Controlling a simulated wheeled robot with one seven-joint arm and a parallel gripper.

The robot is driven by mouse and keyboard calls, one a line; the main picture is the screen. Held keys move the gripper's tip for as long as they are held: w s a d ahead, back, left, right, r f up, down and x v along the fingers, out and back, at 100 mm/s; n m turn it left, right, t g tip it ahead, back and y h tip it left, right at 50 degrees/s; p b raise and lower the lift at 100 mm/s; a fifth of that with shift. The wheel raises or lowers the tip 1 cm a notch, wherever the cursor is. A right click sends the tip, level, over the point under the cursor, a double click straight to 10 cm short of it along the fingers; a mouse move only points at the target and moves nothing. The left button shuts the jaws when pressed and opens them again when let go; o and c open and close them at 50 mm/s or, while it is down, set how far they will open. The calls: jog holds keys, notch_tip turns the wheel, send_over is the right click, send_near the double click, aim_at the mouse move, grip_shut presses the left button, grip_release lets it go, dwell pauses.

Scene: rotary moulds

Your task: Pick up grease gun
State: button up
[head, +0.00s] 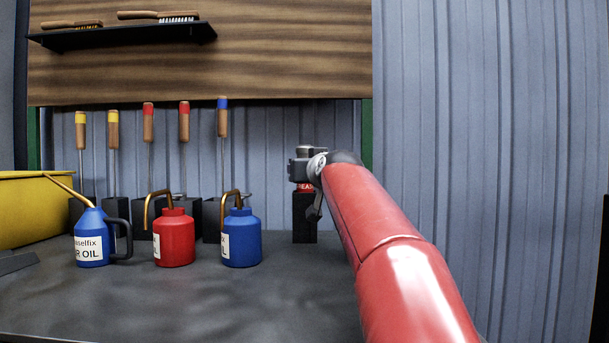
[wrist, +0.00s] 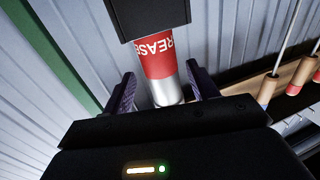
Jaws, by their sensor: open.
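The grease gun (head: 305,188) has a red body with white lettering and stands in a black holder (head: 304,218) at the back of the bench. In the wrist view the grease gun (wrist: 161,55) shows its red label and a silver end section, with the black holder (wrist: 150,12) beyond it. My gripper (wrist: 163,88) is open, with one dark finger on each side of the silver section. Small gaps show between the fingers and the gun. In the head view my gripper (head: 305,165) covers most of the gun's upper part.
Blue and red oil cans (head: 174,240) stand on the bench left of the holder. Behind them, several wooden-handled tools (head: 184,122) stand in black blocks. A yellow bin (head: 25,212) is at far left. A shelf with brushes (head: 120,36) hangs above.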

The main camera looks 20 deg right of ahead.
jog(key=w+p, duration=0.1)
jog(key=w, duration=0.2)
jog(key=shift+w+d, duration=0.1)
jog(key=shift+w, duration=0.15)
jog(key=c, duration=0.9)
jog(key=shift+c, duration=0.9)
jog(key=shift+r, duration=0.15)
